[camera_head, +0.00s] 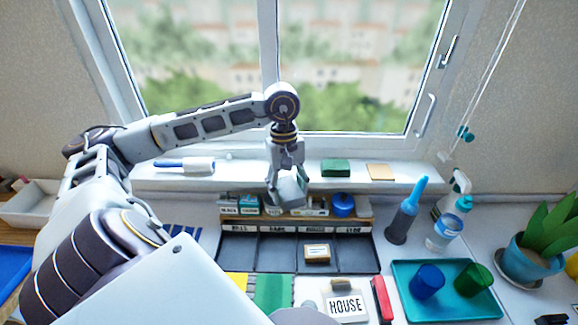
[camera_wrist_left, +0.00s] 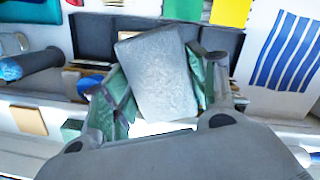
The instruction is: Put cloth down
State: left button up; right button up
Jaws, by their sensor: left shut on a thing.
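In the left wrist view the cloth (camera_wrist_left: 158,75) lies between the fingers of the gripper (camera_wrist_left: 158,95). Green material shows at both sides of it; I cannot tell whether this is part of the cloth. The gripper hides the parts of the rack behind it. My right gripper is not in view.
A window sill (camera_head: 235,176) holds a roller (camera_head: 184,164), a green block (camera_head: 335,167) and a tan square (camera_head: 380,171). A grey bottle with a blue tip (camera_head: 403,222) and a teal tray (camera_head: 403,304) with two cups stand right. A blue-striped cloth (camera_wrist_left: 288,50) lies flat.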

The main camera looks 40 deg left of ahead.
pick_arm(q)
jog(key=shift+w+a+f+p, duration=0.5)
jog(key=shift+w+a+p, duration=0.3)
jog(key=shift+w+a, duration=1.35)
jog(key=shift+w+a+f+p, duration=0.55)
jog(key=shift+w+a+p, duration=0.25)
jog(key=shift+w+a, duration=1.35)
jog(key=shift+w+a+f+p, duration=0.65)
jog(key=shift+w+a, duration=0.95)
jog(key=shift+w, duration=1.05)
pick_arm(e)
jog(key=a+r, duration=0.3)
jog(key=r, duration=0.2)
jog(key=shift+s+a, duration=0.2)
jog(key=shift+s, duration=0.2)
pick_arm(q)
jog(key=shift+r, duration=0.15)
